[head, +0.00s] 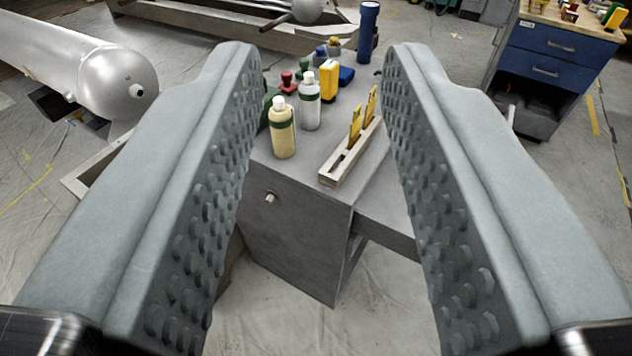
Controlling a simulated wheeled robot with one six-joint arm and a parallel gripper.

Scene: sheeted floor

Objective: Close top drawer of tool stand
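A grey metal stand (300,235) is ahead and below, between my fingers, with bottles and tools on its top; it looks like the tool stand. A grey box-like part (385,228) juts from its right side just below the top and looks like a pulled-out top drawer. My right finger hides its far part, so I cannot tell how far it is out. A small round knob (271,197) is on the stand's near face. My gripper (322,58) is open and empty, its two studded fingers spread wide, with no visible contact with the stand.
On the stand are a yellow bottle (283,130), a white bottle (309,103) and a slotted holder (350,155) with yellow-handled tools. A blue drawer cabinet (560,70) is at upper right. A big silver cylinder (110,80) lies at left. The sheeted floor (375,300) in front is clear.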

